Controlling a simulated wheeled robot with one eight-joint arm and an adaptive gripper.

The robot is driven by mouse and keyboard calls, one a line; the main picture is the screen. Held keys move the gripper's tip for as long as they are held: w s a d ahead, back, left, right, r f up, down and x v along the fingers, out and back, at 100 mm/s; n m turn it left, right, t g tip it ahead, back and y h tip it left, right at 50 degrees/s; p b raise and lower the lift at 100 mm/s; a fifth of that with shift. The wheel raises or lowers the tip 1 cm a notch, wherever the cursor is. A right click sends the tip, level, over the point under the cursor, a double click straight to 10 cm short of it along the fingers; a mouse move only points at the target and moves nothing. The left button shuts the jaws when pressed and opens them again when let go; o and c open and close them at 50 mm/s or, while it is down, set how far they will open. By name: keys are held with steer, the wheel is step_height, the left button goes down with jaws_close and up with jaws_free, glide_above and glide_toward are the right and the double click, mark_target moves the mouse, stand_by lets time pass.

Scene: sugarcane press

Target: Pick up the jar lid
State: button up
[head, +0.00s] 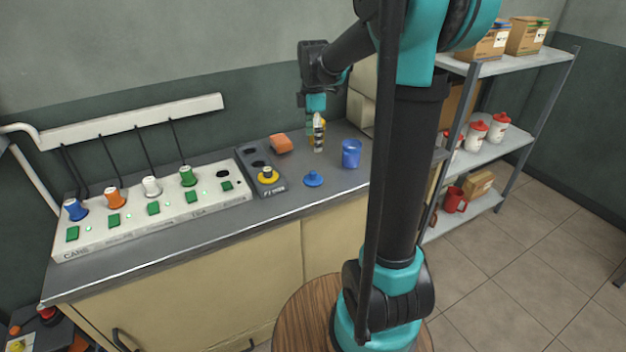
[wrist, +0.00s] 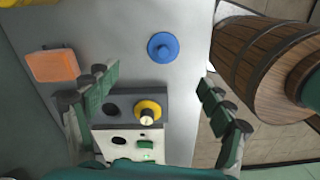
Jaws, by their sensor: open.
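The jar lid, a flat blue disc with a small knob (head: 313,179), lies on the grey counter in the head view, in front of a blue cup-like jar (head: 351,154). The lid also shows in the wrist view (wrist: 163,47), above centre, with clear counter around it. My gripper (wrist: 160,88) is open, its green-padded fingers wide apart at left and right, with nothing held between them. In the head view my gripper is above the back of the counter, its fingers small and hard to make out. The lid is apart from the fingers.
A dark socket block with a yellow plug (head: 268,174) sits left of the lid. A white power strip (head: 155,212) with several plugs runs further left. An orange block (head: 281,143) lies behind. A shelf (head: 500,64) with boxes and jars stands at right.

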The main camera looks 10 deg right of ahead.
mark_target(313, 172)
step_height(313, 172, down, 8)
steer(key=shift+r, duration=0.1)
steer(key=shift+s+a+f, duration=0.1)
steer(key=shift+s+f, duration=0.1)
steer(key=shift+f, duration=1.15)
steer(key=shift+s+f, duration=0.2)
steer(key=shift+f, duration=1.1)
steer(key=c, duration=1)
steer(key=shift+r, duration=0.1)
